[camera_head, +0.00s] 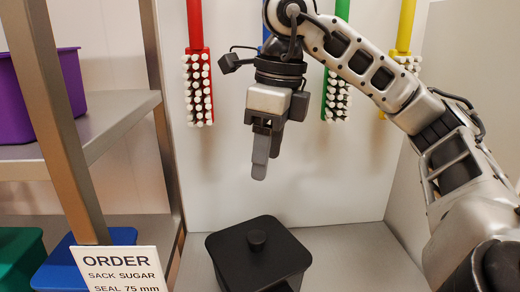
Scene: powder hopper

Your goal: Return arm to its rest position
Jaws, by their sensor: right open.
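My right arm (400,95) reaches in from the right and bends over at the top. Its gripper (262,168) hangs down in mid-air near the picture's middle, fingers pointing down and empty. The fingers overlap from this side, so the gap between them is hard to see. The gripper is apart from everything, above the black lidded container (258,262) on the grey surface. My left gripper is not in view.
Red (198,70), green (336,95) and yellow (404,55) brushes hang at the back wall. A metal shelf (100,120) at left holds a purple bin (76,88), with green (18,262) and blue (60,262) bins below. An order sign (118,270) stands front left.

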